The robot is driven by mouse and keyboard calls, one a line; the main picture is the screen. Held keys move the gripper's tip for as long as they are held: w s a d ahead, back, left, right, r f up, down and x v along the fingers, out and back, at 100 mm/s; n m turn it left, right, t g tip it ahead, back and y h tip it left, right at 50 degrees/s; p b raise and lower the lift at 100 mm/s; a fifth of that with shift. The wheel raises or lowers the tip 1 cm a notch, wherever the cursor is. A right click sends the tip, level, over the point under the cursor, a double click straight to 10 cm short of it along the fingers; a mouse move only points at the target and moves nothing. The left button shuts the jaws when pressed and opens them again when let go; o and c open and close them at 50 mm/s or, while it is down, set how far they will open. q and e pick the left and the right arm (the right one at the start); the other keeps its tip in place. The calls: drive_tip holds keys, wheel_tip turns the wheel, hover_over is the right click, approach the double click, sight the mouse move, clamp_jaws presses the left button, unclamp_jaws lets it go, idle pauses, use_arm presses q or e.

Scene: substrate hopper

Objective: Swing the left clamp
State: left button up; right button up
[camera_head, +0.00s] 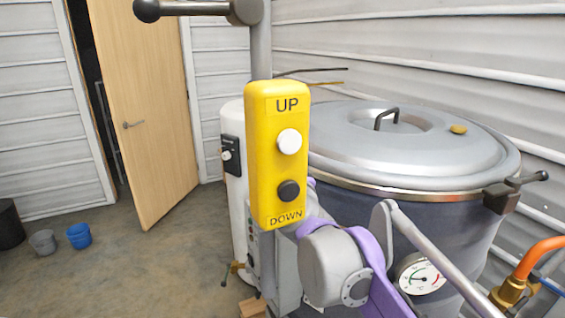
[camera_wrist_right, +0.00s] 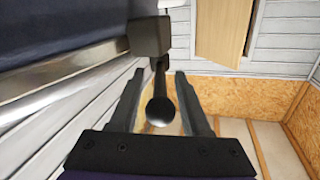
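In the right wrist view, a clamp has a dark block (camera_wrist_right: 150,36) at the vessel's metal rim (camera_wrist_right: 60,72) and a short lever ending in a black ball knob (camera_wrist_right: 160,111). My right gripper (camera_wrist_right: 159,74) is open, with one finger on each side of the lever and knob; I see gaps on both sides. In the head view, this clamp and my right gripper are hidden, apparently behind the yellow control box (camera_head: 277,155). Another clamp (camera_head: 500,198) with a black knob sits at the right of the vessel's rim, with no gripper near. My left gripper is not in view.
The grey lid (camera_head: 360,150) lies on the vessel. A horizontal bar with a black ball (camera_head: 147,10) sticks out from the post at top. A gauge (camera_head: 420,277) and orange pipe (camera_head: 540,255) are at lower right. The floor by the open door (camera_head: 140,110) is mostly clear.

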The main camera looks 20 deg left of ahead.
drive_tip(key=v, duration=1)
drive_tip(key=shift+s+d+b, duration=0.2)
drive_tip(key=shift+s+b, duration=0.15)
drive_tip(key=shift+b, duration=0.1)
